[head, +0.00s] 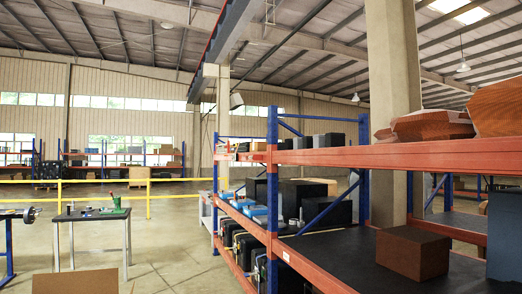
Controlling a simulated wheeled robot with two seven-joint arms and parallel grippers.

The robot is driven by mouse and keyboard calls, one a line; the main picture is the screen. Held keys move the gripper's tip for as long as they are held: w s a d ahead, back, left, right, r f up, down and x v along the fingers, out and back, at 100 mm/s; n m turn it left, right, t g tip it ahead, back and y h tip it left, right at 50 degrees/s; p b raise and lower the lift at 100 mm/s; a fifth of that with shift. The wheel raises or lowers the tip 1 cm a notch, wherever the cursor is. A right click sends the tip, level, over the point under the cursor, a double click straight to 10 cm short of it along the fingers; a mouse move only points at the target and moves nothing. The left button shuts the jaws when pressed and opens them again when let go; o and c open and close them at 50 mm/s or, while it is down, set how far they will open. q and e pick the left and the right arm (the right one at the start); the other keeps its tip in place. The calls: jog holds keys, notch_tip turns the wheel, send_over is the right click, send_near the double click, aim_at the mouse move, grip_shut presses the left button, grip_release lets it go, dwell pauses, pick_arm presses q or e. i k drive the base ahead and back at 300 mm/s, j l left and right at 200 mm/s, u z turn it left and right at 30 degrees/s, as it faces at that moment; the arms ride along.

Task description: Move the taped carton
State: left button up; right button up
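A tan cardboard-coloured carton top or panel (76,281) shows at the bottom left of the head view, cut off by the lower edge. A dark brown box (412,254) sits on the lower shelf at the right. I cannot make out tape on either one, so I cannot tell which is the taped carton. Neither of my grippers is in view.
An orange and blue rack (340,157) fills the right side, with black boxes, blue items and brown pieces on it. A small table (92,215) stands at the left, before a yellow railing (100,198). Concrete floor (175,255) lies open between table and rack.

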aim_at(254, 146)
jog(key=u, duration=1.6)
jog(key=j+u, duration=0.2)
jog(key=j, duration=0.2)
jog(key=i+j+u, duration=0.2)
jog(key=j, duration=0.2)
jog(key=j+u, duration=0.15)
jog(key=j, duration=0.2)
jog(key=i+j+u, duration=0.2)
jog(key=j, duration=0.15)
jog(key=i+j+u, duration=0.4)
jog(key=i, duration=0.45)
jog(key=i+u, duration=0.4)
jog(key=i, duration=0.5)
jog(key=i+z, duration=0.25)
jog(key=i, duration=0.3)
jog(key=i+j+z, duration=0.2)
jog(key=i, duration=0.35)
jog(key=i+j+z, duration=0.25)
jog(key=i, duration=0.3)
jog(key=i+l+z, duration=0.25)
jog(key=z, duration=0.2)
jog(key=i+l+z, duration=0.1)
jog(key=i+z, duration=0.75)
jog(key=i+j+z, duration=0.1)
jog(key=i+z, duration=0.15)
jog(key=z, duration=0.2)
jog(key=i+l, duration=0.15)
jog(key=i, duration=1.55)
jog(key=i+u, duration=0.1)
jog(key=i, duration=1.55)
